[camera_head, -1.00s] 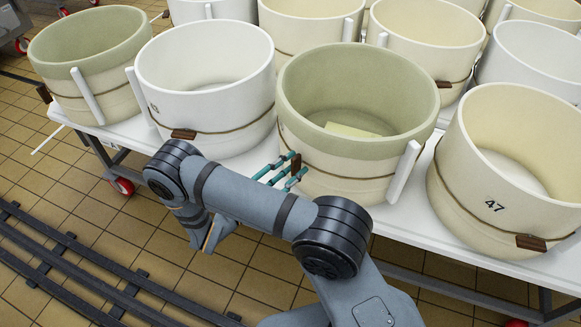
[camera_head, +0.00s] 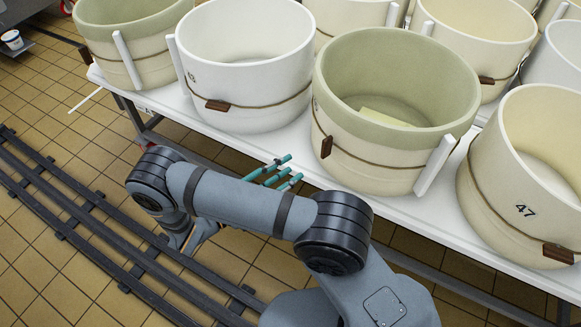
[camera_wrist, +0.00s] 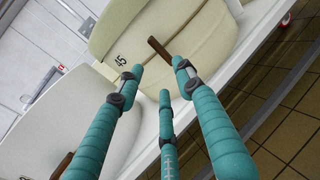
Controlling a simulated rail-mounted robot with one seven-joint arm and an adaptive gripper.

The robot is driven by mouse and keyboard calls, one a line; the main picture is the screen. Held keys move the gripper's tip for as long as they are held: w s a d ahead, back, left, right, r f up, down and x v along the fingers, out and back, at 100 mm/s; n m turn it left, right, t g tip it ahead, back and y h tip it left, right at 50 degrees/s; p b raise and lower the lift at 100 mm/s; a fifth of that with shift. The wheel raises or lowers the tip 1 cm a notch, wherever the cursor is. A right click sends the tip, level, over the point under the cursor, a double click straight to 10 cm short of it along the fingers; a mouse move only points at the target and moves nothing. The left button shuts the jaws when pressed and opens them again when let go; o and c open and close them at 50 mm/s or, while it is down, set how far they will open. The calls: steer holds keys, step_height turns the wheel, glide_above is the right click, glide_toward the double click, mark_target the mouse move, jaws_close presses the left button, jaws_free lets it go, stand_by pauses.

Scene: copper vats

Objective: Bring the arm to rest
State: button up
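My gripper (camera_head: 282,172) shows in the head view as teal fingers beyond my grey forearm, in front of the white table edge. In the wrist view its three teal fingers (camera_wrist: 160,77) are spread apart with nothing between them. The nearest mould, cream with a green rim (camera_head: 395,155), stands right of the fingers in the head view. In the wrist view a cream mould marked 45 (camera_wrist: 160,25) lies beyond the fingertips. The gap between fingertips and mould is hard to judge. My arm is bent, with its elbow toward the left.
A white table (camera_head: 300,185) carries several round moulds, among them a white one (camera_head: 245,70) and one marked 47 (camera_head: 535,180). Dark rails (camera_head: 100,225) run along the tiled floor at left.

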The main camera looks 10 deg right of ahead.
steer(key=x, duration=1.2)
stand_by(0.3)
